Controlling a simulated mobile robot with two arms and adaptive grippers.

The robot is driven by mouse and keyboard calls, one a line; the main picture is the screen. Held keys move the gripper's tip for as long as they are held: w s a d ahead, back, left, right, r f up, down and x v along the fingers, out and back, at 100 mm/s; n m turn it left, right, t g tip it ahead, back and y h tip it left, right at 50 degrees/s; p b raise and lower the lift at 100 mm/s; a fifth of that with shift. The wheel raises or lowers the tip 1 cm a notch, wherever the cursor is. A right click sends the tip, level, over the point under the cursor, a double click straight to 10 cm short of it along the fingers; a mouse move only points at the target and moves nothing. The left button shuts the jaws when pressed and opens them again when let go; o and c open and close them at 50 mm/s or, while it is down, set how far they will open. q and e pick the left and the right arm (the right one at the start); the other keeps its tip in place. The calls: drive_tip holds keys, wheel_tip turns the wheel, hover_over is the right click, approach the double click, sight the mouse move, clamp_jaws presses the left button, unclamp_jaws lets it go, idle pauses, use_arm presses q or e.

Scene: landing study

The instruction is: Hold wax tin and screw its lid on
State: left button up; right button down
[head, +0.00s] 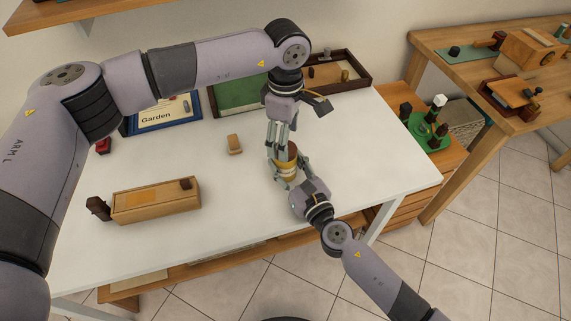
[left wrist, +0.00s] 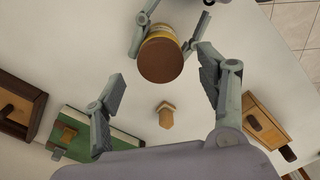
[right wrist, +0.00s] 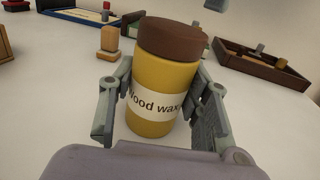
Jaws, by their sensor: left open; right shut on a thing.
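The wax tin (right wrist: 158,85) is a yellow cylinder with a white "Wood wax" label, upright over the white table. Its brown lid (right wrist: 170,38) sits on top of it; I cannot tell how tightly it is seated. My right gripper (head: 289,173) is shut around the tin's sides, with a finger on each side in the right wrist view. My left gripper (head: 281,142) points down just above the lid, open and empty. In the left wrist view the round lid (left wrist: 160,61) shows between its spread fingers, which look clear of it. In the head view the fingers partly hide tin and lid.
On the white table (head: 230,225) are a small wooden block (head: 234,144), a long wooden box (head: 157,201), a "Garden" board (head: 165,117) and a dark-rimmed tray (head: 366,78). The front middle of the table is clear.

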use_arm(q)
wheel_tip(320, 180, up, 9)
idle(0.3)
drive_tip(key=shift+r, duration=0.1)
use_arm(e)
drive_tip(key=c, duration=0.8)
unclamp_jaws()
drive_tip(key=v, duration=1.2)
drive_tip(key=shift+f, duration=0.1)
